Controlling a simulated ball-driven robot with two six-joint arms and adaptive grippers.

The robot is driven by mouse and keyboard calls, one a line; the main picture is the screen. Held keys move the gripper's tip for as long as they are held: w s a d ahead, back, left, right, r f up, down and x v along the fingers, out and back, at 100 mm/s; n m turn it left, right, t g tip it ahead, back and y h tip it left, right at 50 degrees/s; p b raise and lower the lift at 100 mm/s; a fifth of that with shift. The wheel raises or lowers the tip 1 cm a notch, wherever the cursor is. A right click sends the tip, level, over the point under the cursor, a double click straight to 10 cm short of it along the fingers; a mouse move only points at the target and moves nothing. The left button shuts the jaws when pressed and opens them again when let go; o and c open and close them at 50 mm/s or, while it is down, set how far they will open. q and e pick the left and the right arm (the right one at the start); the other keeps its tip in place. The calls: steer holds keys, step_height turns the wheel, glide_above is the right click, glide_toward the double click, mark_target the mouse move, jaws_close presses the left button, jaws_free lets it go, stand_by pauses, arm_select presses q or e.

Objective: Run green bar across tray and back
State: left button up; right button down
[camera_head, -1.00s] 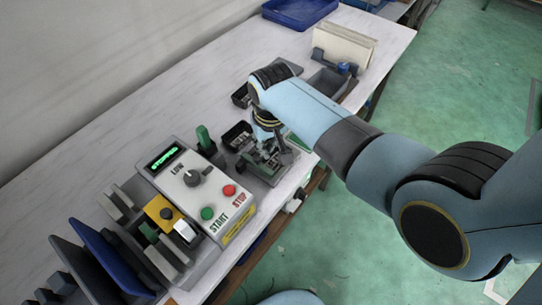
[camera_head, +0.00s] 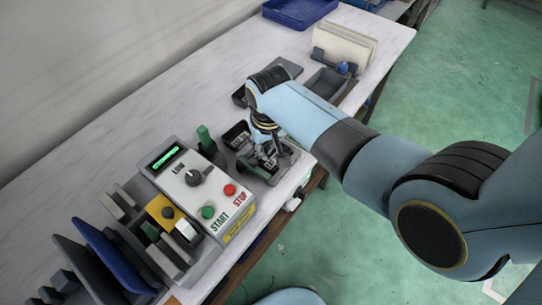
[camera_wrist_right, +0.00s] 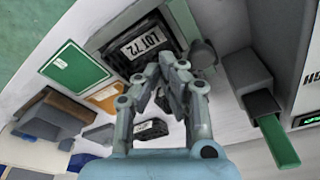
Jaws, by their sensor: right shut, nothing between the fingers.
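A green bar (camera_head: 204,137) stands upright in a dark holder on the bench, beside the control box, in the head view. In the right wrist view the green bar (camera_wrist_right: 279,143) sticks out of a grey block at the right. My right gripper (camera_head: 273,148) is shut and empty, over a grey fixture (camera_head: 262,173) to the right of the bar; the bar is apart from it. In the wrist view the gripper (camera_wrist_right: 171,68) has its fingertips in front of a black tray (camera_wrist_right: 127,63) with a "LOT 72" label. My left gripper is out of view.
Racked panels (camera_head: 98,255) stand at the lower left. A small black bin (camera_head: 235,128), a rack of pale sheets (camera_head: 343,45) and a blue tray (camera_head: 300,22) lie farther back. The bench's wall side is clear.

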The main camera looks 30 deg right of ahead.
step_height(320, 180, up, 7)
steer(key=p, duration=0.2)
stand_by(0.6)
steer(key=shift+d, duration=0.1)
